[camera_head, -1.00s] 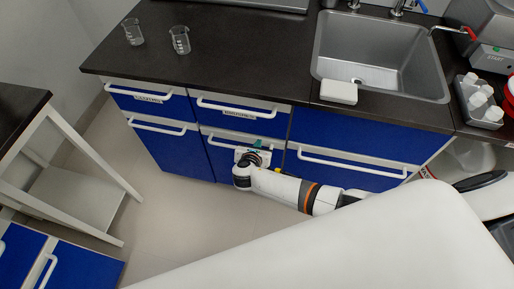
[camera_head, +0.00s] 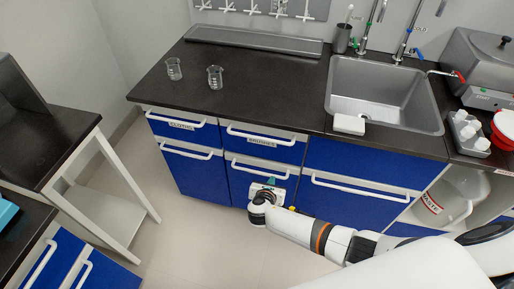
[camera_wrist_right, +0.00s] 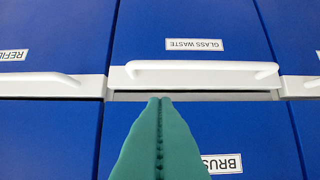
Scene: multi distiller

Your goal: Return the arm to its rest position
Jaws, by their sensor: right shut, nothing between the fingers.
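My right arm reaches in from the lower right in the head view. Its gripper (camera_head: 270,182) is in front of the blue cabinet fronts, by the white handle (camera_head: 259,170) of the lower middle one. In the right wrist view the two teal fingers (camera_wrist_right: 160,102) are pressed together with nothing between them. Their tips appear just below a white bar handle (camera_wrist_right: 203,72) under a "GLASS WASTE" label (camera_wrist_right: 194,45); I cannot tell whether they touch anything. My left gripper is not in view.
The dark counter (camera_head: 270,100) holds two glass beakers (camera_head: 215,77) (camera_head: 174,68), a sink (camera_head: 385,95) and a white block (camera_head: 349,124). A white-legged table (camera_head: 120,175) stands at left. The floor (camera_head: 200,245) between is clear. A waste bin (camera_head: 436,202) is under the counter at right.

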